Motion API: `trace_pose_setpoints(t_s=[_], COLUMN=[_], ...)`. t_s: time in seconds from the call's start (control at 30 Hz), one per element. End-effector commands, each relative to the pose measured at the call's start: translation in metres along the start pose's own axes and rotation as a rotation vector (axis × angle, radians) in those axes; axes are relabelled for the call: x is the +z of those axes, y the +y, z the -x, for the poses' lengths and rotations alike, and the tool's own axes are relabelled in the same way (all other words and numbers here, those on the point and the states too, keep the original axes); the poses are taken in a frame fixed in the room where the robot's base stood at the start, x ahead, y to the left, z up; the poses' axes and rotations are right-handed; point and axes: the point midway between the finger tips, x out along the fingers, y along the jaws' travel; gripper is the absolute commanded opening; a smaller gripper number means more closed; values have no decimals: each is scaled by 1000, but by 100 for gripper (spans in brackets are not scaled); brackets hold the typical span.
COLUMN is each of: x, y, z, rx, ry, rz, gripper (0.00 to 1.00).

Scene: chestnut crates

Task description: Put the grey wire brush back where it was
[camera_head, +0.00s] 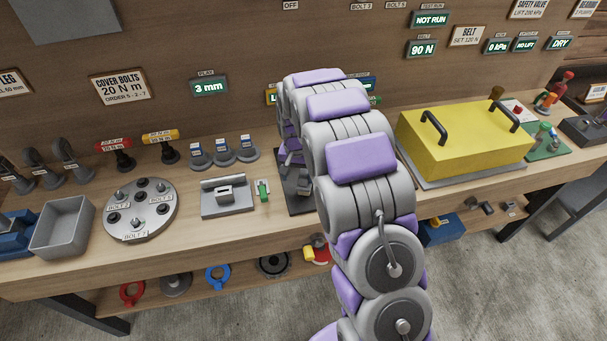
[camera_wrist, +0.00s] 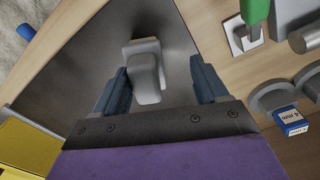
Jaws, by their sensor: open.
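My gripper (camera_wrist: 159,66) is open, with one dark blue finger on each side of a light grey, blocky piece (camera_wrist: 147,78). The piece stands on a dark grey metal plate (camera_wrist: 95,65), and gaps show between it and the fingers. I cannot tell whether this piece is the grey wire brush; no bristles show. In the head view the plate (camera_head: 299,204) lies mid-bench, and my own arm covers much of it and most of the gripper. No other clear wire brush shows.
A green-handled tool (camera_head: 263,190) stands on a small pale base beside the plate. A grey block fixture (camera_head: 228,207) and a round bolt plate (camera_head: 156,221) lie to the left. A yellow cover (camera_head: 463,146) is to the right. Several blue-labelled round pieces (camera_head: 223,152) stand behind.

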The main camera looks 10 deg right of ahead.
Motion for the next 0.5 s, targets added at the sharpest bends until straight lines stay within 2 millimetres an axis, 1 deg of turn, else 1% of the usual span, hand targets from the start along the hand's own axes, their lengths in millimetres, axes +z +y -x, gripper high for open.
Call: trace_pose_setpoints(t_s=[0.17,0.3,0.4,0.5], x=[-5,-6,-6,-4], y=[10,15,12,7], z=[29,58,80,97], rx=[-12,-17,-15,-8], ry=[-1,-3,1,2], rz=[-2,-3,-3,-1], gripper=[73,73,73,73])
